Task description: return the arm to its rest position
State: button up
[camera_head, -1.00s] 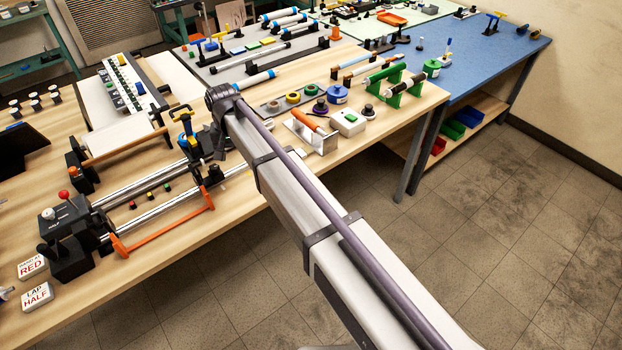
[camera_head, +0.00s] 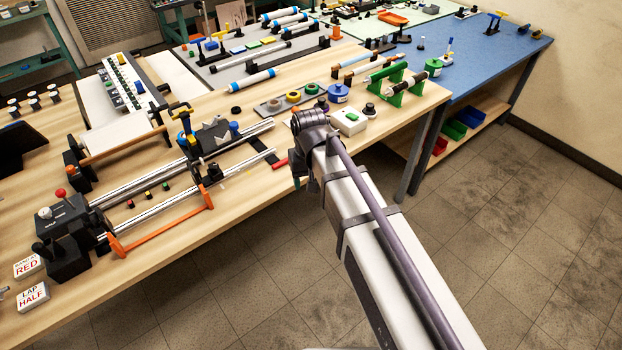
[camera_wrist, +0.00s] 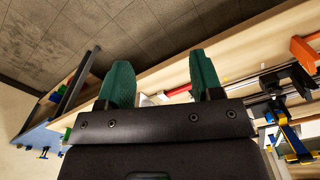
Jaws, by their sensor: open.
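My arm reaches in from the lower right in the head view, and its wrist end hangs by the front edge of the wooden bench (camera_head: 235,245). In the wrist view my gripper (camera_wrist: 160,88) shows two green fingers held well apart, with nothing between them. In the head view the fingers are mostly hidden behind the wrist. The bench edge, part of a red thing and some white things show beyond the fingers in the wrist view.
Left of my wrist is the rail machine (camera_head: 150,180) with an orange handle (camera_head: 165,232). A white box (camera_head: 348,121) and green stand (camera_head: 402,84) are behind my wrist. A blue table (camera_head: 470,55) stands at the right. The floor (camera_head: 520,220) in front is clear.

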jog(key=s+d+m, duration=0.1)
jog(key=s+d, duration=0.4)
jog(key=d, duration=0.3)
jog(key=s+d+m, duration=0.1)
jog(key=s+d, duration=0.4)
jog(key=d, duration=0.3)
jog(key=shift+s+d+m, duration=0.15)
jog(key=shift+d+m, duration=0.2)
jog(key=shift+m, duration=0.05)
